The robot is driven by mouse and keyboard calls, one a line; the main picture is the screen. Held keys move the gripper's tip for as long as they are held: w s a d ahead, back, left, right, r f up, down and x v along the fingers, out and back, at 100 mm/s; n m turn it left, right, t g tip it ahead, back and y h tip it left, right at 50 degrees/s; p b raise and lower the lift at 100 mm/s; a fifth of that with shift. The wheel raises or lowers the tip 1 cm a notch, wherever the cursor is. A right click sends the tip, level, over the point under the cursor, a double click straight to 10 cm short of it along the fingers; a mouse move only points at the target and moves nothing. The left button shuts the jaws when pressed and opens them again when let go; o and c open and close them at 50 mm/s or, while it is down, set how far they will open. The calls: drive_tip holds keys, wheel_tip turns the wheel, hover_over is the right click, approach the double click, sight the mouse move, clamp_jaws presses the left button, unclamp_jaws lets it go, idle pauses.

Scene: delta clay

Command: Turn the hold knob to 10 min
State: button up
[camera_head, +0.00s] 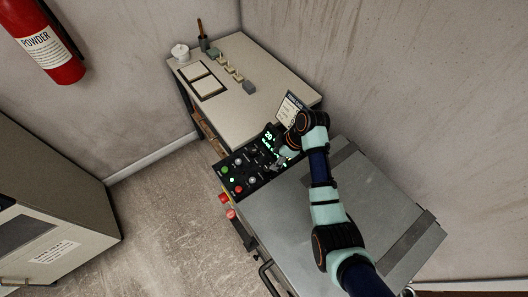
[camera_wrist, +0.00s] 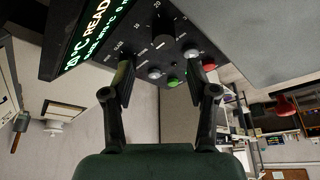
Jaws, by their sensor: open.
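The black control panel (camera_head: 246,172) sits at the front left edge of a grey metal machine, with lit green digits on its display. In the wrist view the panel (camera_wrist: 181,43) shows at the top. A dark knob (camera_wrist: 162,26) with numbers around it shows there; its pointer and name are too small to read, so I cannot tell if it is the hold knob. My gripper (camera_wrist: 160,88) is open, fingers apart, nothing between them. In the head view my gripper (camera_head: 276,166) is over the panel's right part and hides some of it.
The display (camera_wrist: 92,30) is at the upper left of the wrist view. White (camera_wrist: 155,73), green (camera_wrist: 173,81) and red (camera_wrist: 208,64) buttons lie along the panel's near edge, close to the fingers. A workbench (camera_head: 270,77) with small blocks stands behind the machine (camera_head: 282,215).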

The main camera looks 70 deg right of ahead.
sight(268, 168)
drive_tip(key=x, duration=0.2)
drive_tip(key=b+x, duration=0.1)
drive_tip(key=x, duration=0.2)
drive_tip(key=b+x, duration=0.1)
drive_tip(key=x, duration=0.1)
drive_tip(key=shift+s+a+f, duration=0.1)
drive_tip(key=shift+a+f, duration=0.2)
drive_tip(key=shift+f, duration=0.05)
clamp_jaws()
